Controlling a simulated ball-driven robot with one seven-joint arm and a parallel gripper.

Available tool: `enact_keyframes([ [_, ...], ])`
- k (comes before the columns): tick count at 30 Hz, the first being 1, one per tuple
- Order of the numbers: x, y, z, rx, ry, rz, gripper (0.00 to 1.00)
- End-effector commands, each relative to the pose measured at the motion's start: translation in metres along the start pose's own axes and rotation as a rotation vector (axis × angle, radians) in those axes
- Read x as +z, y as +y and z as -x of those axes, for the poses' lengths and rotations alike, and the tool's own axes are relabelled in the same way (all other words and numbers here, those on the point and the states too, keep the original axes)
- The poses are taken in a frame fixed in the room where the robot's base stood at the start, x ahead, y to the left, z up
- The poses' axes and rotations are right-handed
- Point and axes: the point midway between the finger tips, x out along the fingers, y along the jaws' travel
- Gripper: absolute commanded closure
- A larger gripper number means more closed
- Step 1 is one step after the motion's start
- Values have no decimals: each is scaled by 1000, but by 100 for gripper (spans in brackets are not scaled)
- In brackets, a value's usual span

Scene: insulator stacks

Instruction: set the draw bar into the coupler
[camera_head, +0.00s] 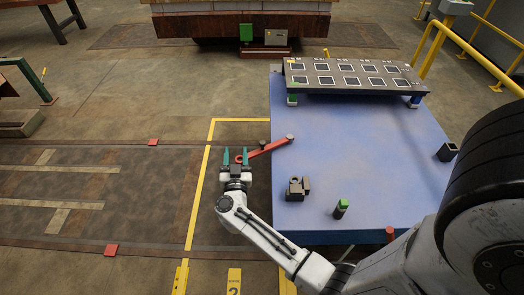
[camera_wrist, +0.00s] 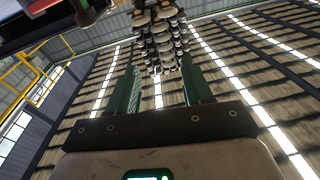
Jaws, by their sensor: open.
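A red draw bar (camera_head: 268,148) lies slanted across the left edge of the blue table.
The blue table (camera_head: 360,160) is mostly clear in the middle. A dark panel with several square markings (camera_head: 350,75) stands at its back. A small green-topped post (camera_head: 341,208) and a dark box (camera_head: 446,152) stand nearer. Insulator stacks (camera_wrist: 160,35) hang overhead in the wrist view.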

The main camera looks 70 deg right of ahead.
Motion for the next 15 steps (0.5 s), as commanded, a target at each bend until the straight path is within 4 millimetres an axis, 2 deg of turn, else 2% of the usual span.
enact_keyframes([
  [1, 19, 16, -1, 87, -18, 17, 50],
  [3, 32, 34, 0, 185, -43, 45, 50],
  [6, 44, 51, 3, 277, -72, 70, 50],
  [11, 50, 62, 0, 328, -89, 85, 50],
  [15, 51, 68, -18, 329, -88, 84, 50],
])
